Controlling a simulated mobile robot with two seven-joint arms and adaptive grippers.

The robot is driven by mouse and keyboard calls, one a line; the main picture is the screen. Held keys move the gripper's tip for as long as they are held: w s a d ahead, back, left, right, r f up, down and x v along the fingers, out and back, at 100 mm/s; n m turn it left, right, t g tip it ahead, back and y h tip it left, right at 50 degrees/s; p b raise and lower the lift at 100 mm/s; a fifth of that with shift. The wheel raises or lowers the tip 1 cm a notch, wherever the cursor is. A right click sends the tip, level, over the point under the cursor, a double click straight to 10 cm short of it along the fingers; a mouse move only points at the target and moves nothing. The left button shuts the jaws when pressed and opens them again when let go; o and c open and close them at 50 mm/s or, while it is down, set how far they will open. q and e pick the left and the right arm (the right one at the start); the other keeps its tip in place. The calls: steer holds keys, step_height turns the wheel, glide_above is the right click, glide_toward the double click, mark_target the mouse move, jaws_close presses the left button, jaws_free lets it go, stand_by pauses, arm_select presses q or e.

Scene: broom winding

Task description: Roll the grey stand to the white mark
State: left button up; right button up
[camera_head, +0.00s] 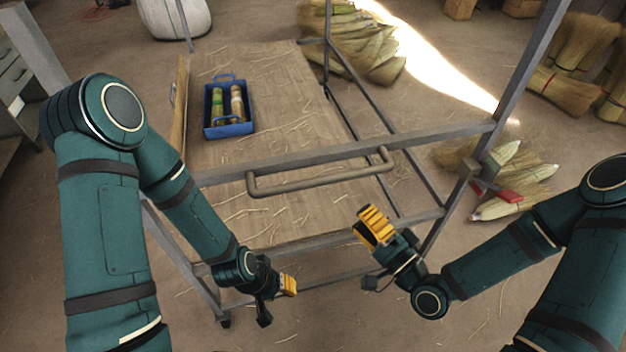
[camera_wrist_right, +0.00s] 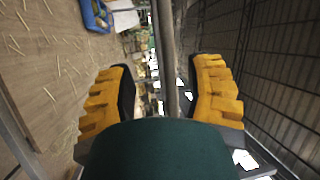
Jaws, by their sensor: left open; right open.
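The grey stand (camera_head: 345,151) is a metal frame with a wooden shelf (camera_head: 280,95) and a bar handle (camera_head: 320,181) on its near side. A caster (camera_head: 223,322) shows at its near left foot. My left gripper (camera_head: 277,301) is open and empty, low in front of the stand and below the handle. My right gripper (camera_head: 374,232) is open, just below the handle's right end and apart from it. In the right wrist view a grey bar (camera_wrist_right: 167,55) runs between the open fingers (camera_wrist_right: 163,92); I cannot tell how near it is. I cannot make out a white mark.
A blue crate (camera_head: 229,130) with spools stands on the shelf. Broom straw bundles lie beyond the stand (camera_head: 365,45) and right of it (camera_head: 525,175), with more (camera_head: 580,50) at far right. A white sack (camera_head: 175,18) is at the back. Bright light crosses the floor.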

steer(key=r+x, duration=0.1)
steer(key=x, duration=1.2)
steer(key=shift+w+a+r+b, duration=0.15)
steer(key=shift+w+a+b, duration=0.05)
steer(key=shift+w+b, duration=0.1)
jaws_close()
